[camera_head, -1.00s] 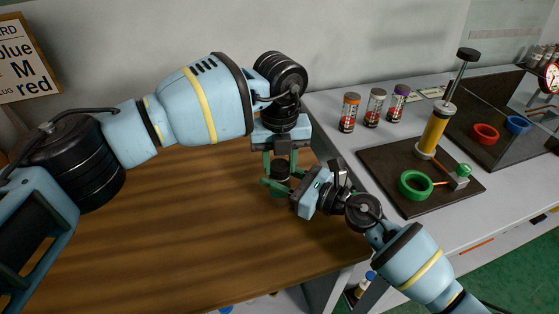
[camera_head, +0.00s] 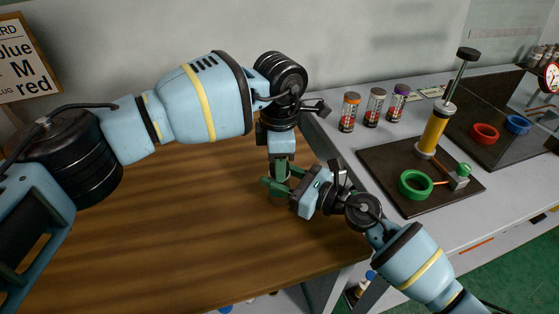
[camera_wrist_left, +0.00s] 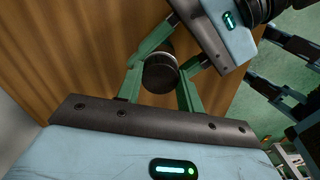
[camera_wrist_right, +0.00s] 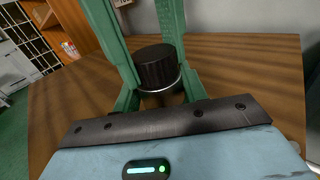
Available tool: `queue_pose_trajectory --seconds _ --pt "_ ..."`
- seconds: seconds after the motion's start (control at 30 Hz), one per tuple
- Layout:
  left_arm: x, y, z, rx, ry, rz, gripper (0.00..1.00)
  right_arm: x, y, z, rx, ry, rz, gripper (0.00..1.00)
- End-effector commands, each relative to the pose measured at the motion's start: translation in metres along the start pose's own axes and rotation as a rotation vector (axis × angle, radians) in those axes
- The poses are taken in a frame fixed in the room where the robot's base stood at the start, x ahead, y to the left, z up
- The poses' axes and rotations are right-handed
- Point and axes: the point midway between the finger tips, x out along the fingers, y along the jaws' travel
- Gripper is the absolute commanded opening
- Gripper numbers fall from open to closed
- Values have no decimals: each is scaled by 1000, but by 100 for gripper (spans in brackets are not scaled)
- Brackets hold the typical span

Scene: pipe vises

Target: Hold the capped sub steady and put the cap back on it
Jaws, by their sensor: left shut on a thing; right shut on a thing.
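The dark ribbed cap (camera_wrist_right: 157,67) stands upright in the right wrist view, on top of the sub. The left wrist view shows the cap (camera_wrist_left: 159,76) from above. My left gripper (camera_head: 279,174) points straight down and is shut on the cap. My right gripper (camera_head: 273,186) reaches in from the right, lower down, and is shut on the sub. In the head view, fingers hide most of both parts.
The wooden tabletop (camera_head: 150,220) is clear around the grippers. On the grey bench to the right, several small jars (camera_head: 375,107) stand behind a dark mat (camera_head: 385,165). The mat bears a green ring (camera_head: 415,185) and a yellow cylinder (camera_head: 434,131) with a plunger.

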Motion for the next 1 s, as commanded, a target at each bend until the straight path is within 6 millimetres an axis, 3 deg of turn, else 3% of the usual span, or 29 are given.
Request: queue_pose_trajectory --seconds 0.8,0.93,1.0 --pt "1 0 0 1337 0 -1 10 0 -1 0 0 1 -1 0" --pt "1 0 0 1508 0 -1 10 0 -1 0 0 1 -1 0" --pt "1 0 0 1497 0 -1 10 0 -1 0 0 1 -1 0"
